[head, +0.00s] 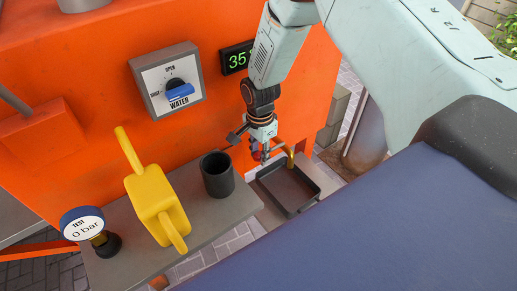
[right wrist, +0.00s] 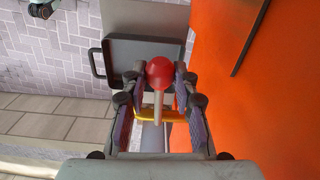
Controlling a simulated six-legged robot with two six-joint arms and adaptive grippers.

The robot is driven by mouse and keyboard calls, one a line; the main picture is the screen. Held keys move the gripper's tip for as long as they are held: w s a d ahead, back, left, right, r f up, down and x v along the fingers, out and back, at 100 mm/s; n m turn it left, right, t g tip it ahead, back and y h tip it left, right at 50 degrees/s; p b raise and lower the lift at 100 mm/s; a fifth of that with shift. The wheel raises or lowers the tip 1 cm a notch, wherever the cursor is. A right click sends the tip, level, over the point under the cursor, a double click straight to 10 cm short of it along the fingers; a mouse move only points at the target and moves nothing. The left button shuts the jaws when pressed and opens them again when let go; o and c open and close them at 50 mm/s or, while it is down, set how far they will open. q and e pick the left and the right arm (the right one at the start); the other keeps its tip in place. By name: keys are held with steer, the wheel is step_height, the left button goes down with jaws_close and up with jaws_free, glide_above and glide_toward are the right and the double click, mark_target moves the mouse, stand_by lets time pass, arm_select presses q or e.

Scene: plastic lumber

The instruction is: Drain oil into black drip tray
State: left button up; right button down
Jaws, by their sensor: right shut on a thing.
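The black drip tray (head: 289,190) sits on a grey ledge low against the orange machine, below a brass-coloured spout (head: 290,159). It also shows in the right wrist view (right wrist: 125,62), with a handle at its left side. My right gripper (head: 261,152) is beside the spout, above the tray's back left corner. In the right wrist view its fingers (right wrist: 158,88) are closed on a red ball knob (right wrist: 160,72) on a pale stem. A yellow bar (right wrist: 151,114) shows behind the stem. I see no oil in the tray. My left gripper is out of view.
A grey shelf (head: 225,211) to the left bears a dark cup (head: 217,176), a yellow can-like container (head: 158,207) and a gauge (head: 83,224) reading 0 bar. A WATER knob (head: 179,91) and a green digital display (head: 237,58) are on the orange machine (head: 90,60).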

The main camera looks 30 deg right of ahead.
steer(key=shift+s+d+n+p, duration=0.25)
steer(key=shift+s+n+p, duration=0.45)
steer(key=shift+n+p, duration=0.15)
steer(key=shift+s+d+n+p, duration=0.2)
steer(key=shift+s+n+p, duration=0.55)
steer(key=shift+p, duration=0.05)
steer(key=shift+s+d+n+p, duration=0.25)
steer(key=shift+s+n+p, duration=0.45)
steer(key=shift+n+p, duration=0.15)
steer(key=shift+f, duration=0.1)
steer(key=c, duration=1.3)
jaws_free()
steer(key=shift+c, duration=0.2)
steer(key=o, duration=0.3)
steer(key=shift+w, duration=0.1)
